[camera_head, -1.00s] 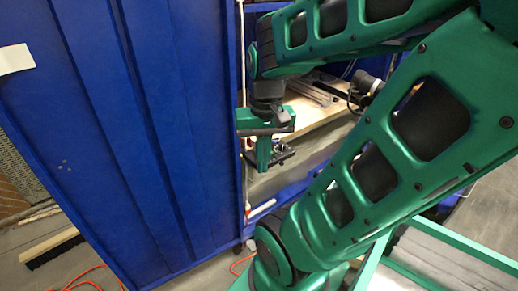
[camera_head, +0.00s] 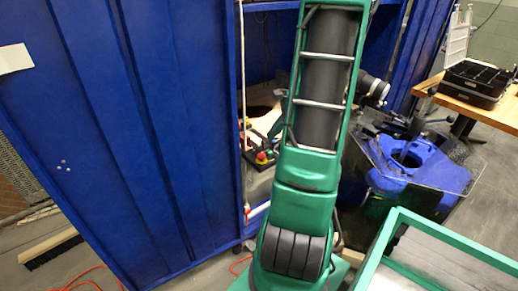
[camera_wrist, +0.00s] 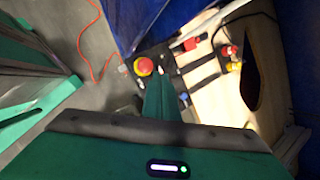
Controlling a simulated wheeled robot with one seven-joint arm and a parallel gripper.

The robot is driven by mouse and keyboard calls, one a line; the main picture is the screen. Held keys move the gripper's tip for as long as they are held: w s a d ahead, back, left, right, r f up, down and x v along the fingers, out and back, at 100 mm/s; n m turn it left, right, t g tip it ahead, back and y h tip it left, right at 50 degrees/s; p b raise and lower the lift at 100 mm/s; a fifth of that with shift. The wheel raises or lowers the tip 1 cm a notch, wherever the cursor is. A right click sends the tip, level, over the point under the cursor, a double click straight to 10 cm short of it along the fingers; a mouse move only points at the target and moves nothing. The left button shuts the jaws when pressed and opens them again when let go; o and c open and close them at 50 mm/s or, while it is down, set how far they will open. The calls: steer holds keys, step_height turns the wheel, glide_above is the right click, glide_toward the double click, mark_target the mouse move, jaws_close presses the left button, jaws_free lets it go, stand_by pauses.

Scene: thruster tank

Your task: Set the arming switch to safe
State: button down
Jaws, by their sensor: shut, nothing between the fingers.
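A dark control panel with a red mushroom button (camera_wrist: 144,66) on a yellow base lies below my gripper in the wrist view. The same red button (camera_head: 262,157) shows in the head view, just left of my arm. Small controls sit beside the button on the panel, but I cannot tell which of them is the arming switch or how it is set. My gripper (camera_wrist: 162,90) is shut and empty, its green fingers pointing down over the panel and hiding part of it.
A blue cabinet wall (camera_head: 130,120) stands at the left of the opening. A wooden board (camera_wrist: 215,100) with a dark hole and red and yellow fittings (camera_wrist: 228,52) lies right of the panel. A blue tank-like unit (camera_head: 410,165) stands to the right in the head view.

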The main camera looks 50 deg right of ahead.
mark_target(253, 152)
steer(key=shift+d, duration=0.2)
steer(key=shift+f, duration=0.1)
steer(key=x, duration=1)
steer(key=shift+w, duration=0.1)
steer(key=shift+a, duration=0.1)
